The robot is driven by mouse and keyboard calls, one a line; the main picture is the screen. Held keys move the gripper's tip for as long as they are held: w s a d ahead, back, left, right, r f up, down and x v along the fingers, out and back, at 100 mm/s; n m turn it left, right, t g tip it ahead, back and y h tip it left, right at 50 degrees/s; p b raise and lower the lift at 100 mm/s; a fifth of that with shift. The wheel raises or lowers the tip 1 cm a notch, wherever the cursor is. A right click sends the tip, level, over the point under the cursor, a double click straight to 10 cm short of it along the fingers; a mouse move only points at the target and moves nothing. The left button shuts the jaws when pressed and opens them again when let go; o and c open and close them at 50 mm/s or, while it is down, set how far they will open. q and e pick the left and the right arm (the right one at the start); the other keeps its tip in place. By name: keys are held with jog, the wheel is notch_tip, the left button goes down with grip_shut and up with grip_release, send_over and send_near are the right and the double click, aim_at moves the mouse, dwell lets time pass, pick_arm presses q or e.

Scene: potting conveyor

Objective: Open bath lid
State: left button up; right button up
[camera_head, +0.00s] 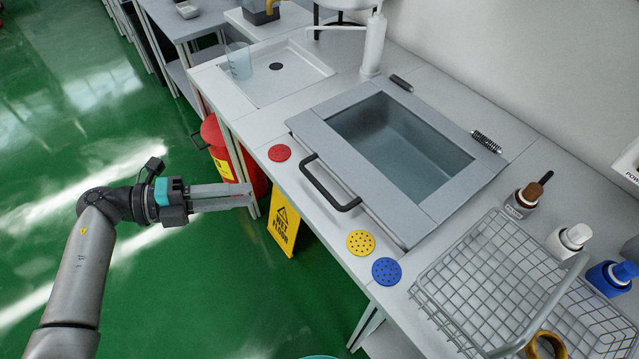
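The bath lid (318,133) is a grey rectangular frame around a large window, set in the white counter. Bluish water or glass shows through the window. The lid lies flat and looks shut, with dark hinge parts (486,141) along its back edge. A black bar handle (328,186) sticks out at its front left edge. My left gripper (250,196) is left of the handle, over the floor in front of the counter, apart from it, with its fingers pointing right. I see no object in it. My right gripper is not in view.
Red (279,152), yellow (360,243) and blue (386,271) perforated discs lie along the counter's front edge. A wire basket (470,285) stands at right, bottles behind it. A sink (290,85) with a beaker (239,62) is at upper left. A yellow wet-floor sign (284,225) stands below.

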aim_at(317, 188)
pick_arm(q)
jog(key=x, duration=1.5)
jog(key=shift+b, duration=0.4)
grip_shut()
dwell(0.6)
